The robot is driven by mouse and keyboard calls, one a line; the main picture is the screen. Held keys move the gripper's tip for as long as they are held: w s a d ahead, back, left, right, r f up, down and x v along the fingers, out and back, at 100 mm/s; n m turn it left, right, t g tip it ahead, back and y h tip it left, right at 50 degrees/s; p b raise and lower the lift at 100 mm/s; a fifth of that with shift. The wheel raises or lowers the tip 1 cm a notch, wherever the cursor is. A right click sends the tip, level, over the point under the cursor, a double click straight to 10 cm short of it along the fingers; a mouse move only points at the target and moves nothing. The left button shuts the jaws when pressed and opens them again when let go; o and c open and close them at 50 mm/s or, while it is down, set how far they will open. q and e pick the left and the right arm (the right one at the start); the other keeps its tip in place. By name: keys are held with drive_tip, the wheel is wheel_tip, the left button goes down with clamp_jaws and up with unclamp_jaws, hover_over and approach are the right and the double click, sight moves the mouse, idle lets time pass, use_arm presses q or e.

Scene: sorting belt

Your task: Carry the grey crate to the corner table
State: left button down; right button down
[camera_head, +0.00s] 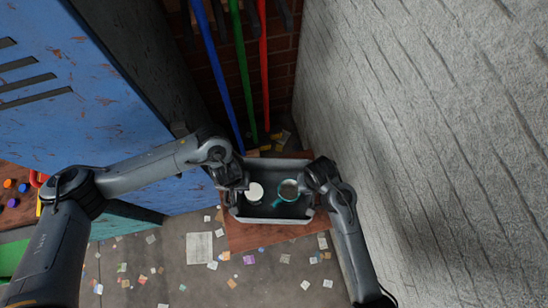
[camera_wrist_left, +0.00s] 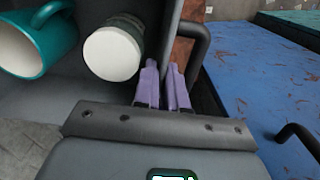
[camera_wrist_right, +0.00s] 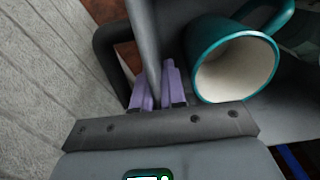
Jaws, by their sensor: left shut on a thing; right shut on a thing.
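The grey crate (camera_head: 270,221) is over the brown corner table (camera_head: 250,238) between the blue cabinet and the pale wall. I cannot tell whether it touches the tabletop. A white-lidded cup (camera_head: 254,192) and a teal mug (camera_head: 288,190) are inside it; the mug lies tipped in the right wrist view (camera_wrist_right: 235,65). My left gripper (camera_head: 238,190) is shut on the crate's left side wall. Its purple fingers (camera_wrist_left: 163,85) show beside the cup. My right gripper (camera_head: 316,187) is shut on the opposite wall, its fingers (camera_wrist_right: 158,85) beside the mug.
The blue cabinet (camera_head: 110,120) stands close on the left, and the pale rough wall (camera_head: 400,110) on the right. Blue, green and red poles (camera_head: 264,70) stand behind against brick. Paper scraps and a white sheet (camera_head: 199,248) litter the floor.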

use_arm(q)
drive_tip(key=shift+f, duration=0.15)
use_arm(e)
drive_tip(key=shift+f, duration=0.1)
